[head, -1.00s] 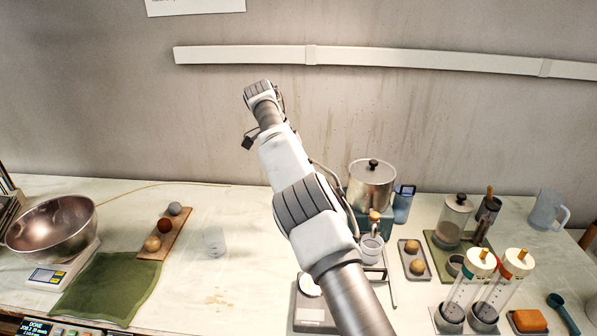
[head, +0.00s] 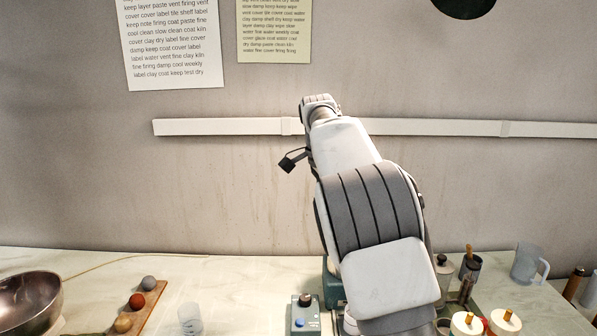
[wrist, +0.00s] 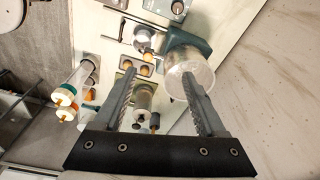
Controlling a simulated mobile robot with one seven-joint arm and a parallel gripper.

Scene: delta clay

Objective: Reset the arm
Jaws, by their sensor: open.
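My gripper shows in the wrist view (wrist: 158,100), with its two ridged fingers spread apart and nothing held between them. It is above the bench, and several bench items show below and beyond the fingers. In the head view my arm reaches up and away in front of the wall; the gripper's fingers cannot be made out there.
The bench (head: 230,275) runs along the wall under a white rail (head: 220,126). A metal bowl (head: 28,300), a board with balls (head: 150,300) and a clear cup (head: 190,318) stand left. A pitcher (head: 527,264) stands right. In the wrist view, a clear pot (wrist: 190,65) is near the right finger.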

